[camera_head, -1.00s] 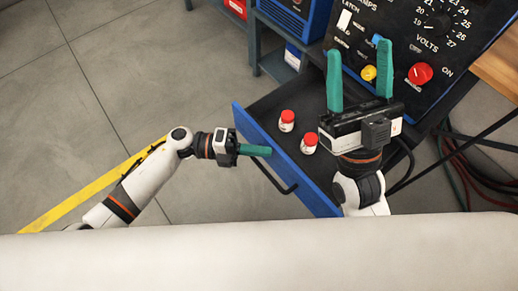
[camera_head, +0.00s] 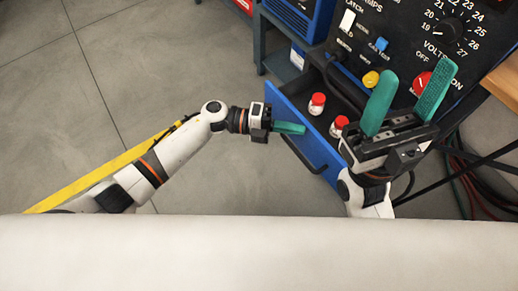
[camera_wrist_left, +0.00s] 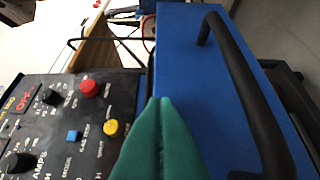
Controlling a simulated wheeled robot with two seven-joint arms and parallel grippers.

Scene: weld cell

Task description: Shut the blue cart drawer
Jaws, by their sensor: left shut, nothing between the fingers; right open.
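The blue cart drawer (camera_head: 318,149) stands partly open, its front facing lower left. Its dark bar handle (camera_head: 300,156) runs along the front. Two small white bottles with red caps, one nearer the far left (camera_head: 317,104) and one by my right arm (camera_head: 339,126), stand inside. My left gripper (camera_head: 303,128) is shut and empty, its green tips at the drawer front; contact is not clear. In the left wrist view, the shut fingers (camera_wrist_left: 160,105) lie beside the handle (camera_wrist_left: 250,95), over the blue front's edge. My right gripper (camera_head: 408,98) is open and empty over the drawer's right side, hiding part of it.
The control panel (camera_head: 395,30), with a red knob (camera_head: 422,83), a yellow knob (camera_head: 371,79) and a blue switch, rises behind the drawer. Red and dark cables (camera_head: 468,180) hang at right. The floor (camera_head: 160,70) at left is clear, apart from a yellow stripe.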

